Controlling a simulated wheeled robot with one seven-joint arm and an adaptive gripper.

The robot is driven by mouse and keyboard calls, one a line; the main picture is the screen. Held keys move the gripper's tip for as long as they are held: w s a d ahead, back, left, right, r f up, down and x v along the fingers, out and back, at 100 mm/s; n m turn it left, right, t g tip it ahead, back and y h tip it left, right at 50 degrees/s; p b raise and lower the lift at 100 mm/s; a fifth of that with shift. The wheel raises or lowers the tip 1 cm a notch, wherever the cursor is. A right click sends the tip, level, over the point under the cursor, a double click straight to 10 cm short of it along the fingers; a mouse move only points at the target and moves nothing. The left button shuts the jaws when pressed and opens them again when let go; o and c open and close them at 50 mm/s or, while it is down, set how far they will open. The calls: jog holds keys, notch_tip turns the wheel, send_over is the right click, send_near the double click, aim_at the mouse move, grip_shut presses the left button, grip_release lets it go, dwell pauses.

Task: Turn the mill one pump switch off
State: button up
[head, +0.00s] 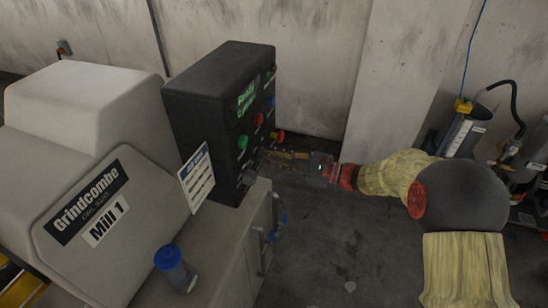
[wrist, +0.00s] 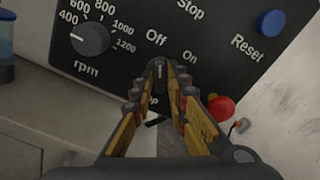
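The mill one control panel is a dark upright box (head: 200,100) on the beige machine labelled Mill 1. In the wrist view, a small black switch (wrist: 159,72) stands on the panel face below the words Off and On. My gripper (wrist: 160,92) faces the panel with its two yellow and dark fingers apart, one on each side of the switch. No contact with the switch is clear. The fingers partly cover the switch and the label below it, so its exact setting is hard to tell. In the head view my gripper (head: 268,156) is at the panel's right-hand face.
An rpm knob (wrist: 90,38) is left of the switch; a blue Reset button (wrist: 271,23) is upper right. A red button (wrist: 221,108) sits close to the right finger. A blue-lidded jar (head: 174,266) stands on the machine's ledge. Open floor (head: 340,240) lies right of the machine.

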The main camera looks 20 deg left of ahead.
jog(key=shift+o, duration=1.1)
jog(key=s+d, duration=0.1)
jog(key=d, duration=1.1)
